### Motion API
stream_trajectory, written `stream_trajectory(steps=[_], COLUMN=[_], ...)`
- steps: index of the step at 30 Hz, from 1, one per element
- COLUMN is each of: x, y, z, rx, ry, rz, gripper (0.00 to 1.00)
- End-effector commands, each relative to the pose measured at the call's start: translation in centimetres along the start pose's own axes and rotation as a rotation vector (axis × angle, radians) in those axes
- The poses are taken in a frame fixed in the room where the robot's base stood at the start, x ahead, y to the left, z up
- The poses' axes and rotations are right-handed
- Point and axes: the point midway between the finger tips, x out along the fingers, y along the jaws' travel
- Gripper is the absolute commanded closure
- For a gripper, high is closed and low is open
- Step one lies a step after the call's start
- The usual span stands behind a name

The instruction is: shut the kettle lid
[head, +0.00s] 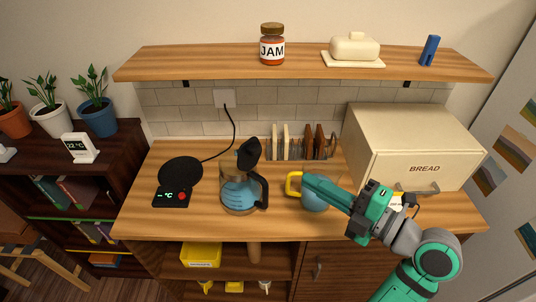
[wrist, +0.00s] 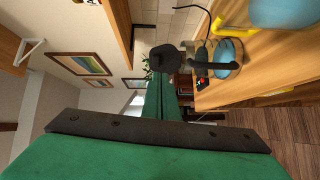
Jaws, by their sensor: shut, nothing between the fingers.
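The kettle (head: 238,194) is a glass jug with blue liquid and a black handle on its right side. It stands on the wooden counter, and its black lid (head: 249,152) is raised, standing up from the rim. In the wrist view the kettle (wrist: 225,52) and its raised lid (wrist: 165,57) appear sideways, beyond my fingers. My gripper (head: 307,181) is shut and empty, to the right of the kettle and apart from it. It is above a blue mug (head: 316,200) with a yellow handle and partly covers it. The green fingers also show in the wrist view (wrist: 160,98).
A black round plate (head: 180,171) and a small display unit (head: 171,197) lie left of the kettle. A toast rack (head: 300,145) stands behind, and a cream bread box (head: 415,150) at right. A shelf (head: 210,63) with a jam jar (head: 272,44) hangs above the counter.

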Motion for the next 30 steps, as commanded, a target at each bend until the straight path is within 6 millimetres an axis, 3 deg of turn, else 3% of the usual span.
stream_trajectory(steps=[5,10,30], x=[-1.1,-0.1,11.3], y=[1.3,1.3,0.9], z=[-0.6,-0.7,-1.1], rx=[-0.105,-0.113,-0.111], ry=[0.037,0.041,0.041], rz=[-0.025,-0.027,-0.026], gripper=[1.00,1.00,1.00])
